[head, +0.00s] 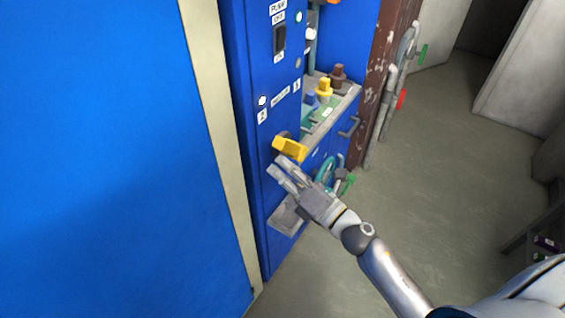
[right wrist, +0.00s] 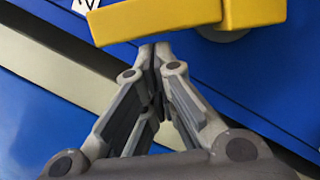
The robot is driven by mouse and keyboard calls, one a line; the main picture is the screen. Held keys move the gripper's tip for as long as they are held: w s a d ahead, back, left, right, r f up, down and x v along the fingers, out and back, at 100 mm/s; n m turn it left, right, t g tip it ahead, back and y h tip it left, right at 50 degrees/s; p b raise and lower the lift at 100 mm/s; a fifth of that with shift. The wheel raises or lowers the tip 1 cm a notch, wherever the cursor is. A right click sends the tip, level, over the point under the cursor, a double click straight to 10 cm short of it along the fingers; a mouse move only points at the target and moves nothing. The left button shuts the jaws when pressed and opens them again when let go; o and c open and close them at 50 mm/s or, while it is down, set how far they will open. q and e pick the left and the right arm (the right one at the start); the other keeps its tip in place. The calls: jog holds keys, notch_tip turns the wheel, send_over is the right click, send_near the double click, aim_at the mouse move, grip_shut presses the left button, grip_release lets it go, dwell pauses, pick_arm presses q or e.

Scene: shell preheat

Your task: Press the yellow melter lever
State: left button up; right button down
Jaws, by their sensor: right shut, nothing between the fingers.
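The yellow melter lever (head: 290,149) sticks out from the front of the blue machine (head: 262,180), below a label with a 2. In the right wrist view the yellow lever (right wrist: 160,17) crosses the top of the picture, just beyond my fingertips. My right gripper (head: 279,167) is just below the lever in the head view, shut and empty. In the right wrist view its fingertips (right wrist: 154,48) meet close under the lever's lower edge; I cannot tell whether they touch it. My left gripper is not in view.
A black switch (head: 279,39) sits higher on the panel. A ledge to the right carries a yellow knob (head: 324,87) and a brown knob (head: 338,75). Pipes with a red handle (head: 401,99) stand farther right. The floor (head: 440,150) on the right is mostly clear.

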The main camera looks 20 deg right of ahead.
jog(key=shift+r, duration=0.1)
dwell(0.3)
notch_tip(320, 180, up, 6)
jog(key=m+g+h+p, duration=0.1)
jog(key=m+h+p, duration=0.1)
jog(key=m+p, duration=1)
send_over(300, 148)
jog(key=s+a+p, duration=0.2)
jog(key=p, duration=0.1)
jog(key=n, duration=0.2)
jog(key=shift+w+d+n, duration=0.1)
jog(key=shift+w+n, duration=0.15)
jog(key=shift+n, duration=0.05)
jog(key=shift+w+d+r, duration=0.15)
jog(key=shift+w+d, duration=0.65)
jog(key=shift+d, duration=0.15)
jog(key=shift+w+d+b, duration=0.45)
jog(key=shift+w+d, duration=0.1)
jog(key=shift+d, duration=0.3)
